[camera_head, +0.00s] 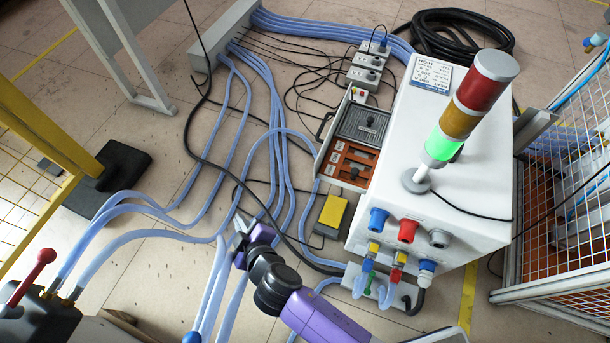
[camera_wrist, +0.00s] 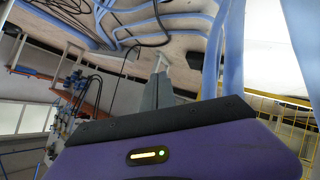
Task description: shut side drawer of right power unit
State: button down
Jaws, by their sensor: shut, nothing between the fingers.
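The white power unit (camera_head: 466,180) stands at the right in the head view, with a red, amber and green light tower on top. Its side drawer (camera_head: 323,156) is pulled out from the left side and shows a dark panel and orange-brown compartments. A dark handle is on the drawer's outer front. My gripper (camera_head: 239,222) is shut and empty, to the lower left of the drawer and apart from it. In the wrist view my shut fingers (camera_wrist: 160,75) point away over hoses and floor; I cannot make out the drawer there.
Blue hoses (camera_head: 280,150) and black cables cross the floor around my gripper and beside the drawer. A yellow pedal box (camera_head: 332,212) lies below the drawer. Small grey socket boxes (camera_head: 366,68) stand behind it. A wire-mesh fence (camera_head: 570,190) closes the right side.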

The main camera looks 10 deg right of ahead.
jog(key=w+a+f+n+h+b, duration=0.1)
jog(key=w+f+h+b, duration=0.2)
jog(key=w+h+b, duration=0.15)
jog(key=w+a+f+h+b, duration=0.1)
jog(key=w+f+h+b, duration=0.2)
jog(key=w, duration=0.3)
jog(key=s+d+r+m+h, duration=0.3)
jog(key=d+r+m+h, duration=0.1)
jog(key=d+r+h, duration=0.55)
jog(key=w+d+f+b, duration=0.1)
jog(key=w+d, duration=0.3)
jog(key=d, duration=0.8)
jog(key=shift+d+f+h+b, duration=0.15)
jog(key=shift+f+h+b, duration=0.2)
jog(key=shift+b, duration=0.2)
